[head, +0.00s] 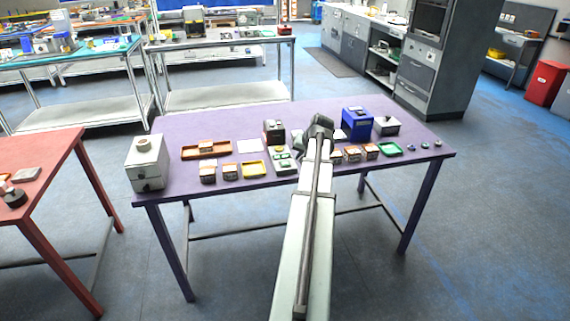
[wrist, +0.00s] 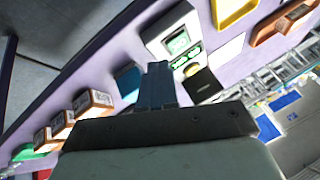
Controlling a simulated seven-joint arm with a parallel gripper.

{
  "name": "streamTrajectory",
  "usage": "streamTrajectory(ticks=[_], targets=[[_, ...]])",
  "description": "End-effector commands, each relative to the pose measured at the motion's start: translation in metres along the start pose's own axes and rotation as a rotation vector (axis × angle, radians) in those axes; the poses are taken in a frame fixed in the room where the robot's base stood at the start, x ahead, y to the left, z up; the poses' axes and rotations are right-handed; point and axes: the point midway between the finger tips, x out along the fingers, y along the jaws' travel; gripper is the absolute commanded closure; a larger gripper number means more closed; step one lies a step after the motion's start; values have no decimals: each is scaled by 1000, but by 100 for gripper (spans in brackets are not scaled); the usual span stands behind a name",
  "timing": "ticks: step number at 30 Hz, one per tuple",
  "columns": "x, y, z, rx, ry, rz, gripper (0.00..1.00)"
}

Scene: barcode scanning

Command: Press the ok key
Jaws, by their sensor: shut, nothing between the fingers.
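A pale device (head: 282,160) with a small screen and green keys stands near the middle of the purple table. In the wrist view the same pale device (wrist: 162,38) shows a green-lit screen (wrist: 178,42) and a patch of green keys (wrist: 187,59). Which key is the ok key is too small to read. My gripper (wrist: 157,68) is shut and empty; in the wrist view its fingertips appear just below the device. I cannot tell whether they touch it. In the head view my arm hides the fingertips.
A dark box (head: 274,132) stands behind the device. Small orange-and-white boxes (head: 371,152) and a green tray (head: 390,149) lie to the right, a yellow tray (head: 254,168) and orange tray (head: 206,149) to the left. A blue box (head: 356,122) stands at the back right.

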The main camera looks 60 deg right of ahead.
Motion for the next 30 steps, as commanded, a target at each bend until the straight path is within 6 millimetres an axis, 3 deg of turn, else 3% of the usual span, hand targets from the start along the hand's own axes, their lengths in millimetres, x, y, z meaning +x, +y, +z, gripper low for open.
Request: streamTrajectory(ticks=[1, 3, 6, 12, 30], targets=[[-9, -11, -19, -10, 19, -30, 100], [-18, -25, -37, -22, 36, -80, 100], [-16, -44, -53, -39, 38, -176, 100], [-21, -68, -54, -96, 47, -300, 100], [-19, -67, -52, -147, 50, -298, 100]])
